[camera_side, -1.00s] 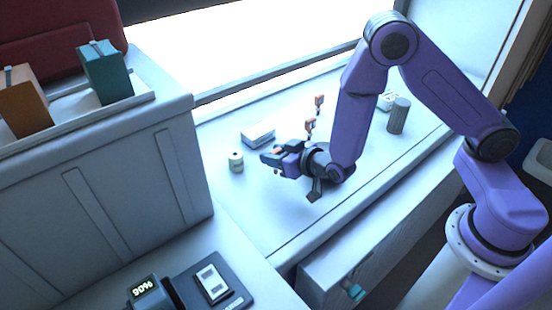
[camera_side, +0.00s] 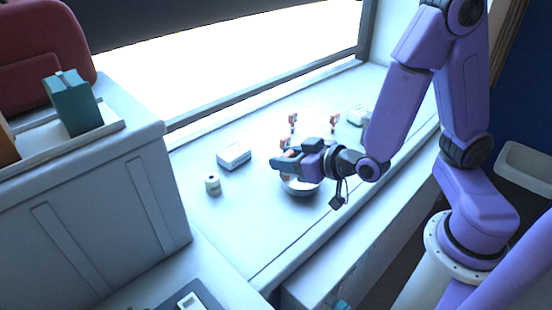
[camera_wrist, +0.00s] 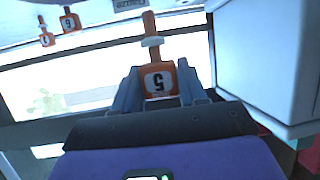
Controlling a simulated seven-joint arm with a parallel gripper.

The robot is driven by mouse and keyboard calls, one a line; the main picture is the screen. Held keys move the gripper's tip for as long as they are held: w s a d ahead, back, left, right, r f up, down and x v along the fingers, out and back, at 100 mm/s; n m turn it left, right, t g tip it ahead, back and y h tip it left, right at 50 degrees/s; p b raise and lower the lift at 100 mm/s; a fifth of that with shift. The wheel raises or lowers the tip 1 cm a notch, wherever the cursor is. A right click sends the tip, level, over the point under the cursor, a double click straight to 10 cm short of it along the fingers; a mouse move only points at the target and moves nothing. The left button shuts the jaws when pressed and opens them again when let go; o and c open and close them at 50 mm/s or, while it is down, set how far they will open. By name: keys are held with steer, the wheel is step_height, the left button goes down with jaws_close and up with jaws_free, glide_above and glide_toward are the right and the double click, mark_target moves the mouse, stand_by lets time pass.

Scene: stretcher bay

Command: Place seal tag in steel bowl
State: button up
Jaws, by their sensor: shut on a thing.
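My gripper (camera_wrist: 158,92) is shut on an orange seal tag (camera_wrist: 158,80), whose white label reads 5 and appears upside down in the wrist view. In the side view, my gripper (camera_side: 280,167) is over the steel bowl (camera_side: 301,190), with its fingers toward the bowl's left side. The gripper hides much of the bowl, including its inside. Other orange tags stand behind, one at the back (camera_side: 293,119) and one to its right (camera_side: 334,121). The wrist view shows a tag marked 6 (camera_wrist: 69,20) and another tag (camera_wrist: 46,38).
A white box (camera_side: 234,156) and a small pale roll (camera_side: 212,184) lie left of the bowl on the white counter (camera_side: 235,215). A tall cabinet (camera_side: 95,205) bounds the left. A window (camera_side: 240,65) runs along the back. The counter's front left is clear.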

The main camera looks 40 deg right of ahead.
mark_target(293, 156)
steer(key=shift+d+v, duration=0.15)
steer(key=shift+v, duration=1.05)
steer(key=shift+d+v, duration=0.2)
steer(key=shift+v, duration=0.95)
